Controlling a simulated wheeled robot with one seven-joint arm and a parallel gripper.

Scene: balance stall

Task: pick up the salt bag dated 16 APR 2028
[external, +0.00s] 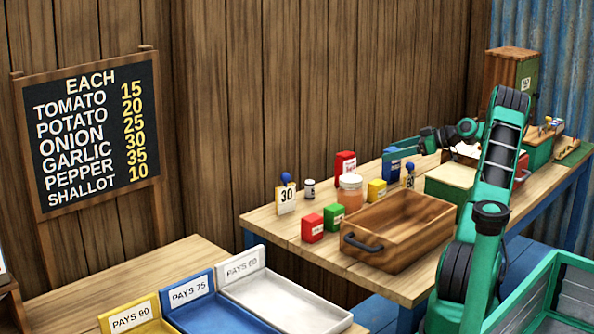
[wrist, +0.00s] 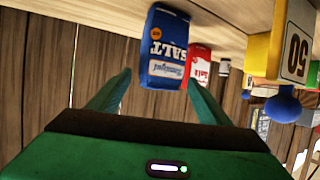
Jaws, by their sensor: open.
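A blue salt bag (external: 393,165) stands toward the back of the market table, near my gripper. In the wrist view the blue salt bag (wrist: 165,48) appears upside down, with "SALT" on its front, between and beyond my fingers. A red salt bag (external: 346,164) stands to its left in the external view. The red bag (wrist: 199,62) is right beside the blue one in the wrist view, partly hidden by it. No date is readable on either bag. My gripper (wrist: 160,78) is open and empty, with its two green fingers spread toward the blue bag.
A wooden crate (external: 365,243) with a dark handle stands at the table's front. Red (external: 312,228) and green (external: 334,216) boxes stand left of the crate.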

